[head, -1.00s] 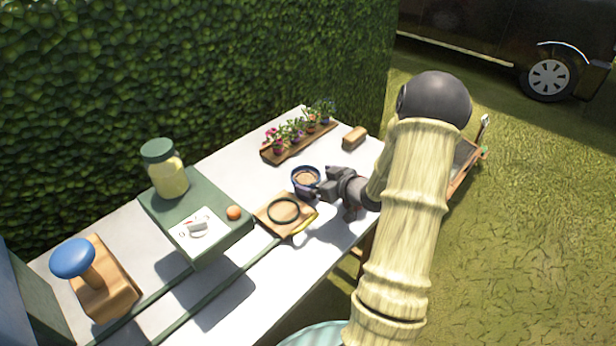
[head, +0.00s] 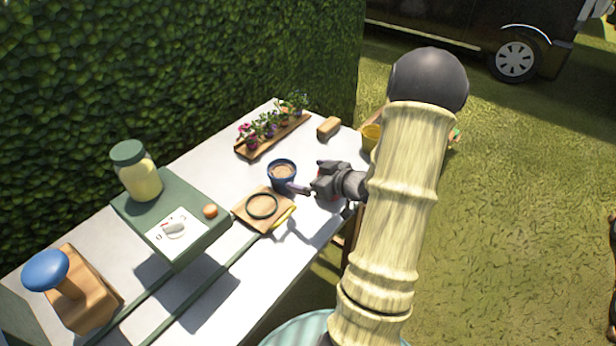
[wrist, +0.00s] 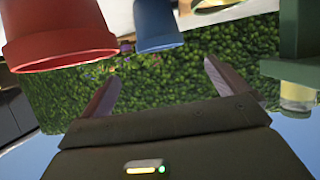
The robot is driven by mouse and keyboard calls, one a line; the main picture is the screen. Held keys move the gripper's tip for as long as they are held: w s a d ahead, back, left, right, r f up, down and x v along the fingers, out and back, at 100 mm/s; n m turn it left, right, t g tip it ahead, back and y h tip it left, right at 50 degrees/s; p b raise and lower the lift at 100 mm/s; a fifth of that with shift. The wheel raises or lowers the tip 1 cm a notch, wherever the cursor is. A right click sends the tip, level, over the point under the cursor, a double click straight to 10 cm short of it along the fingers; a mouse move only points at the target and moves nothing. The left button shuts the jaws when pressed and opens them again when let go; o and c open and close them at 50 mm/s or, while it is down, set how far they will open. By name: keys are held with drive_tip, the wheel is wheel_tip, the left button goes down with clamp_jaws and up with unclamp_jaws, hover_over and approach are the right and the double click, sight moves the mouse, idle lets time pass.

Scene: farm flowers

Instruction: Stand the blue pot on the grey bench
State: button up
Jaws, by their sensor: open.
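The blue pot (head: 282,175), filled with brown soil, stands upright on the pale grey bench (head: 222,165), just behind the wooden board. In the wrist view, which is upside down, the blue pot (wrist: 156,25) is at the top centre, beyond the fingertips. My gripper (head: 306,180) is open and empty, to the right of the pot; one finger points toward it. Both spread fingers (wrist: 162,82) show in the wrist view with nothing between them. A red pot (wrist: 58,35) is at the upper left there; in the head view my gripper mostly hides it.
A wooden board (head: 243,213) with a black ring (head: 262,216) lies in front of the blue pot. A green box (head: 196,240) with a jar (head: 138,172) stands left. A yellow pot (head: 371,136) is at right.

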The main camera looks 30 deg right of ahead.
drive_tip(key=s+a+r+m+g+h, duration=0.1)
drive_tip(key=s+a+g, duration=0.4)
drive_tip(key=a, duration=0.5)
drive_tip(key=s+a+r+m+g+h, duration=0.2)
drive_tip(key=s+a+g, duration=0.3)
drive_tip(key=s+a, duration=0.3)
drive_tip(key=a, duration=0.3)
drive_tip(key=shift+s+r, duration=0.3)
